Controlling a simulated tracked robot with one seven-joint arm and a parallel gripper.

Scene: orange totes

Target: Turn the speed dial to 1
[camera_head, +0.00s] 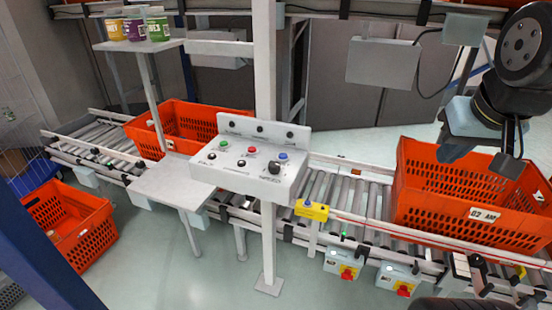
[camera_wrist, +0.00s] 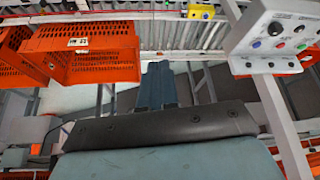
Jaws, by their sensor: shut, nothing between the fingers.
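A white control panel (camera_head: 262,186) stands on a post at the middle of the head view. Its large black dial (camera_head: 274,168) is at the right of the sloped face, just below a blue button (camera_head: 283,156). The dial's setting is too small to read. The panel (camera_wrist: 262,66) also shows at the upper right of the wrist view, with the dial (camera_wrist: 275,29) visible. My gripper (camera_head: 452,154) is at the right of the head view, above an orange tote and well apart from the panel. Its fingers (camera_wrist: 158,88) are closed together and hold nothing.
An orange tote (camera_head: 480,232) sits on the roller conveyor (camera_head: 345,195) right of the panel. Another tote (camera_head: 222,117) is behind the panel. A grey box (camera_head: 383,63) hangs above. A yellow box (camera_head: 312,210) is on the conveyor's front rail. Air between gripper and panel looks clear.

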